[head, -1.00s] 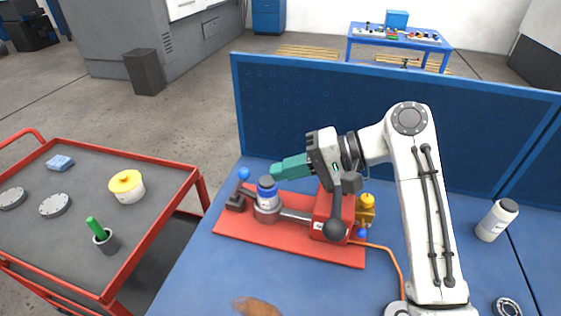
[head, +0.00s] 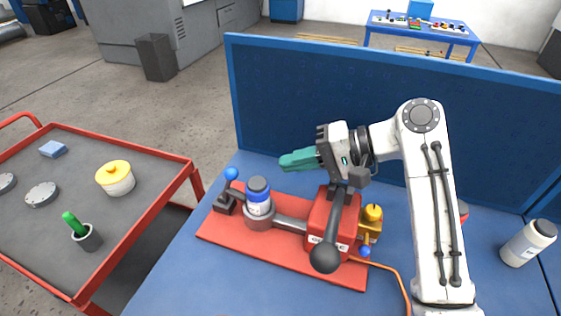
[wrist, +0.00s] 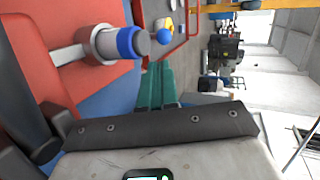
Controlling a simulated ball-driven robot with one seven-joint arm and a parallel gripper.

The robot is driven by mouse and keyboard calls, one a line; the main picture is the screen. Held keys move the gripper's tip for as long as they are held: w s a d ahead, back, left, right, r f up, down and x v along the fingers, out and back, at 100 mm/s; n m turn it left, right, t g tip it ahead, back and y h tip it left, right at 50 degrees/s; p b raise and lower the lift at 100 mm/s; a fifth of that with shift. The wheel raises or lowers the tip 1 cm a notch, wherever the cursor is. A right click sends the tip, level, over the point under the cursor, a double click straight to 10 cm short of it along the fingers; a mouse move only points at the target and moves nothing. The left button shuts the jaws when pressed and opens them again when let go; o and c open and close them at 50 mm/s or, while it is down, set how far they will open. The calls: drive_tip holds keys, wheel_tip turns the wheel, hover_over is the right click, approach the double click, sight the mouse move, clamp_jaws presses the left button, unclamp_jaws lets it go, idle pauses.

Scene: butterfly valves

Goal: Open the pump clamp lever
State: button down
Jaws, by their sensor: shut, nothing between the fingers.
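The red pump (head: 318,215) stands on a red base plate (head: 255,262) on the blue bench. A dark lever with a black ball end (head: 324,258) leans over the pump's front. At the plate's left end a dark clamp (head: 225,203) carries a lever with a blue ball (head: 231,174). Beside it is a grey cylinder with a blue band (head: 259,200); in the wrist view the cylinder (wrist: 125,42) is close to the blue ball (wrist: 163,37). My gripper (head: 283,161), with teal fingers, is shut and empty, above and right of the cylinder, apart from it.
A yellow part (head: 373,215) and a small blue knob (head: 365,252) are at the pump's right, with an orange hose (head: 395,280). A blue panel (head: 300,110) stands behind. A white bottle (head: 528,243) is at right. A red-edged cart (head: 120,150) stands left.

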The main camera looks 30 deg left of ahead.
sight(254, 177)
drive_tip(key=p+x, duration=0.1)
drive_tip(key=x, duration=0.7)
drive_tip(key=shift+s+a+f, duration=0.2)
drive_tip(key=shift+a, duration=0.05)
drive_tip(key=shift+a, duration=0.1)
